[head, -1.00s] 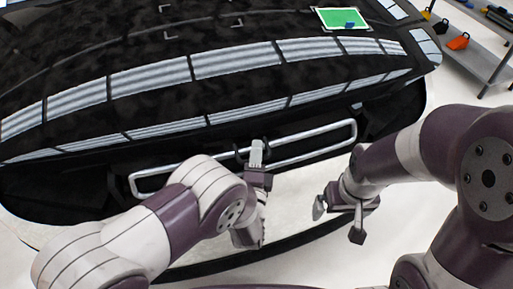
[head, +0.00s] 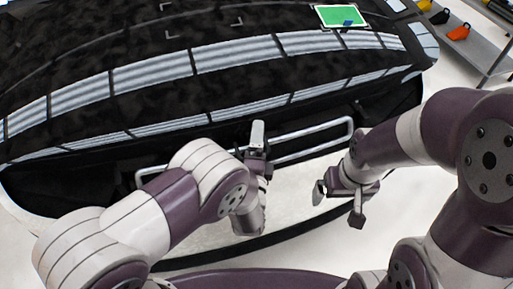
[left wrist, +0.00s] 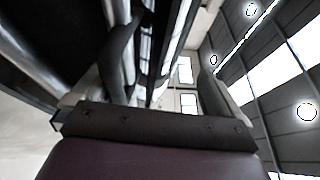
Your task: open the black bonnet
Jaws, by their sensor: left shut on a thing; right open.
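The black bonnet (head: 225,110) spans the upper part of the head view, glossy with pale striped reflections. Its front edge runs above a silver bar frame (head: 310,140) on the car's front. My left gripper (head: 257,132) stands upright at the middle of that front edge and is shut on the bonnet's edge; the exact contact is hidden. In the left wrist view, my left gripper (left wrist: 150,95) has dark and shiny car parts between and behind its fingers. My right gripper (head: 338,205) is open and empty, in front of the car, right of the left one.
A green panel (head: 341,15) shows at the top right of the bonnet. A grey shelf (head: 478,45) with an orange item (head: 458,32) stands at the far right. Pale floor lies right of the car. My left forearm hides part of the car's front.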

